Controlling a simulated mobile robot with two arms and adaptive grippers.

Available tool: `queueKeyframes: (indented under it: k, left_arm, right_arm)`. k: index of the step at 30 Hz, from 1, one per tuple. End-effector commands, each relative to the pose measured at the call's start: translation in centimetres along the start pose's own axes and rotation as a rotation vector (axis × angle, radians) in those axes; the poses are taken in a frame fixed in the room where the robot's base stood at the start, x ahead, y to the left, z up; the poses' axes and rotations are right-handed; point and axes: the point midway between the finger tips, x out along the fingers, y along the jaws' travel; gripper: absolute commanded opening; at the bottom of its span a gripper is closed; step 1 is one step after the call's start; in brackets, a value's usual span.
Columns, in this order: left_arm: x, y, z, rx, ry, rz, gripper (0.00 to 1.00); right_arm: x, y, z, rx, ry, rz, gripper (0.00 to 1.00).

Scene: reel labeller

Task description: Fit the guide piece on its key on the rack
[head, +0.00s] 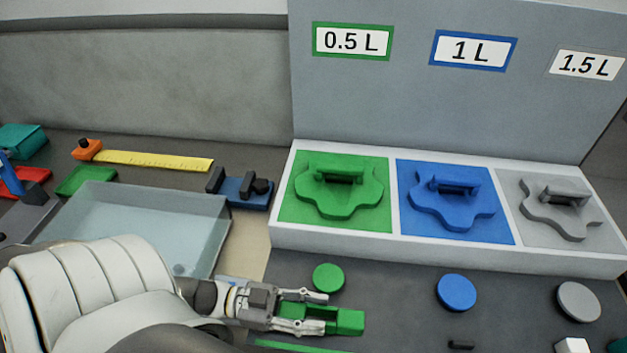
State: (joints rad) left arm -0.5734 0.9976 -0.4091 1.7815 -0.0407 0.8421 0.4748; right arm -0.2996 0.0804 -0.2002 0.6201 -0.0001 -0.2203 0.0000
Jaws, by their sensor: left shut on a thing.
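My left gripper (321,312) reaches in from the lower left and is shut on a small green block-like piece (350,321). The fingers hide part of it, and it is held in front of the rack. The white-edged rack (420,252) has a green bay, a blue bay and a grey bay. A lobed shape stands in each: green (338,206), blue (452,214) and grey (566,216). The labels above read 0.5 L (352,41), 1 L (473,50) and 1.5 L (586,65). My right gripper is not in view.
Green (328,277), blue (456,292) and grey (579,301) discs lie in front of the rack. A clear bin (140,220) stands left, with a yellow ruler (155,160) and a blue holder (243,193) behind it. Small dark and white pieces lie at lower right.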

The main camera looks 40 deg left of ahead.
Motion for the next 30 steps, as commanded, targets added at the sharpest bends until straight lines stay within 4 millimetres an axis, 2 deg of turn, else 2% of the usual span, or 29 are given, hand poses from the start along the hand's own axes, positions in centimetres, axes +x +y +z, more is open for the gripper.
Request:
queueKeyframes:
  k: [7, 14, 30]
  left_arm:
    - [0.1, 0.0, 0.1, 0.001, 0.003, 0.000, 0.05]
    - [0.0, 0.0, 1.1, -0.001, 0.002, -0.001, 0.05]
    - [0.0, 0.1, 0.5, -0.005, -0.005, 0.000, 0.05]
  right_arm:
    - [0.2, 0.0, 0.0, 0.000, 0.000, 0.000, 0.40]
    - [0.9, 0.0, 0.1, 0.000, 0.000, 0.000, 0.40]
    - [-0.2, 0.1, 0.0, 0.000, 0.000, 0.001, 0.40]
